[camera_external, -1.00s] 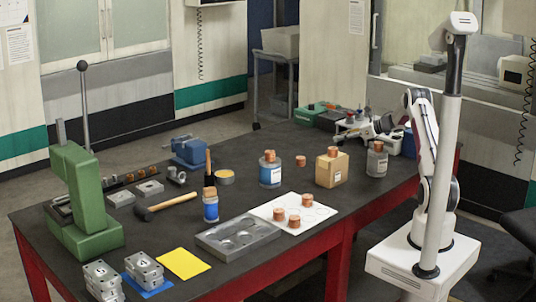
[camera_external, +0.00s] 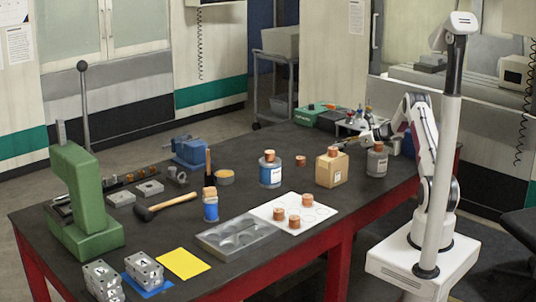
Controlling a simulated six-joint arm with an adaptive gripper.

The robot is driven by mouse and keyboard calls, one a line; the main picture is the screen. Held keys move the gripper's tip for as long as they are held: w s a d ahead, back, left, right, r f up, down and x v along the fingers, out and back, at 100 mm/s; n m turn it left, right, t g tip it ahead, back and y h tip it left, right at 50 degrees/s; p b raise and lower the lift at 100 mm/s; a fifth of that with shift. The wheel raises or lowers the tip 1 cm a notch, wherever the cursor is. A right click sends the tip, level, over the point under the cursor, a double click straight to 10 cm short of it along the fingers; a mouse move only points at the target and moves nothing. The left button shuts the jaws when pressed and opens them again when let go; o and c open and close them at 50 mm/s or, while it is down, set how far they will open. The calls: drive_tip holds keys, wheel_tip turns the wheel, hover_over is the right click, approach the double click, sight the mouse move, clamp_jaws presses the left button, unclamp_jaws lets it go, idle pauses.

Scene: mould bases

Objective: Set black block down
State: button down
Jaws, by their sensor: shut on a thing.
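My gripper (camera_external: 347,144) reaches left over the far right part of the bench, just above and behind the cardboard box (camera_external: 331,171). It is small in this view, and its fingers are dark against the dark bench top. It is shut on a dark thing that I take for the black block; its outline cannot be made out. I cannot tell whether it touches the bench or the box. No other black block stands out on the bench (camera_external: 290,262).
A copper piece (camera_external: 333,151) tops the box. Topped bottles stand left (camera_external: 270,170) and right (camera_external: 377,160) of it. A white sheet (camera_external: 265,211) with copper pieces and a grey pocketed plate (camera_external: 207,241) lie nearer. A green press (camera_external: 80,200) stands left.

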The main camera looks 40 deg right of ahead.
drive_tip(key=shift+f, duration=0.1)
drive_tip(key=c, duration=1.9)
unclamp_jaws()
drive_tip(key=v, duration=1.2)
drive_tip(key=shift+d, duration=0.1)
